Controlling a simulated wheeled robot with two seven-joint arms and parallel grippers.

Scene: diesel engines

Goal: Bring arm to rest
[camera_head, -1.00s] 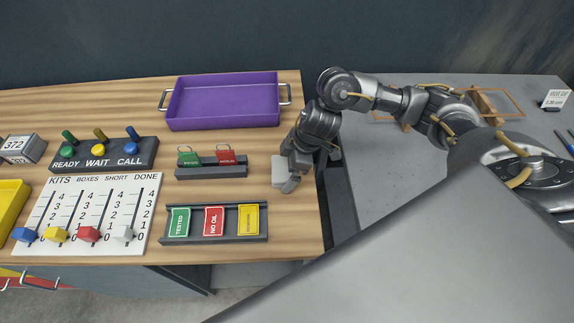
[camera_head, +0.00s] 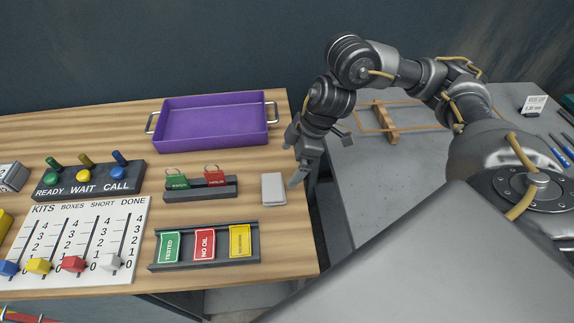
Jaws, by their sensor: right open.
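My right gripper (camera_head: 294,166) is open and empty, at the right edge of the wooden table (camera_head: 285,245). It hangs down to the right of a small light-grey block (camera_head: 273,189) and is apart from it. My right arm (camera_head: 372,75) comes in from the right, bent up at the elbow and down at the wrist. My left arm and gripper are not in view.
A purple tray (camera_head: 215,140) with metal handles stands behind. A lever box (camera_head: 88,181), slider board (camera_head: 75,240), tag rack (camera_head: 202,187) and card holder (camera_head: 205,246) fill the table's left and middle.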

